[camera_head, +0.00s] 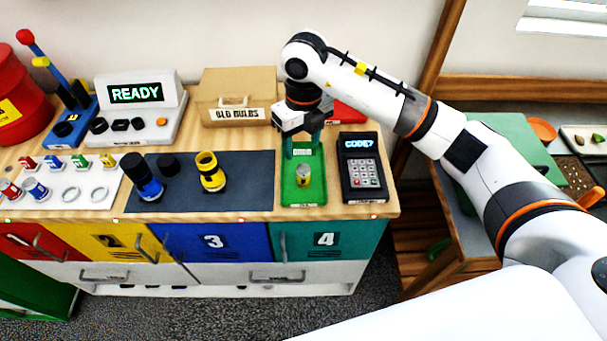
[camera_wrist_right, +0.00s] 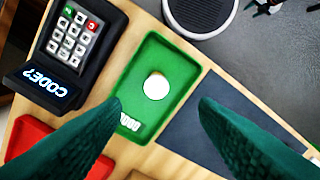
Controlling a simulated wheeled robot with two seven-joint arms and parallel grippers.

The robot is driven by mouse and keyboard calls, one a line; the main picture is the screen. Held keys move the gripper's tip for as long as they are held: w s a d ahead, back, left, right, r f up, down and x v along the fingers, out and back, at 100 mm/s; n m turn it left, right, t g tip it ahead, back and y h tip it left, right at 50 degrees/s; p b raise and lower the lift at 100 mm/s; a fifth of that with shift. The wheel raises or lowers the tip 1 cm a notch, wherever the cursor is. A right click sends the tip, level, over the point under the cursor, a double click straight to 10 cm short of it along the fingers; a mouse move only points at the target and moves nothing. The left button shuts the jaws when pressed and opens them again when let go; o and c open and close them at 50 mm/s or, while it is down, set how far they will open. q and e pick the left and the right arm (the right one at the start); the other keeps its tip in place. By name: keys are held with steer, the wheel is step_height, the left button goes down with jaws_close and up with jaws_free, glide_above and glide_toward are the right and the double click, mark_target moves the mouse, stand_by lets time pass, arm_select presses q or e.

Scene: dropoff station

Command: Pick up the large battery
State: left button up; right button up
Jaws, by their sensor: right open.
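An upright silver and yellowish cylinder (camera_head: 303,175), which looks like the large battery, stands in a green tray (camera_head: 290,196). In the right wrist view its round pale top (camera_wrist_right: 156,86) shows inside the green tray (camera_wrist_right: 187,73). My right gripper (camera_head: 302,152) is above and just behind it, pointing down, with teal fingers. In the right wrist view the gripper (camera_wrist_right: 160,104) is open and empty, its fingertips apart on either side of the cylinder's line. The fingers do not appear to touch it. My left gripper is not in view.
A keypad reading CODE? (camera_head: 362,170) stands right of the tray. A dark mat (camera_head: 240,192) with a yellow-black flashlight (camera_head: 210,172) and a blue one (camera_head: 142,178) lies left. An OLD BULBS box (camera_head: 237,95) and a red tray (camera_head: 348,114) are behind.

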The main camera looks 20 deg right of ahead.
mark_target(303, 168)
steer(key=shift+d+f, duration=0.2)
steer(key=shift+d, duration=0.15)
step_height(303, 168, down, 6)
steer(key=shift+p, duration=1.2)
steer(key=f+p, duration=0.1)
steer(key=f, duration=0.2)
steer(key=f+p, duration=0.1)
steer(key=shift+s+a+f+p, duration=0.1)
steer(key=shift+a+f+p, duration=0.2)
steer(key=shift+f, duration=0.4)
jaws_close()
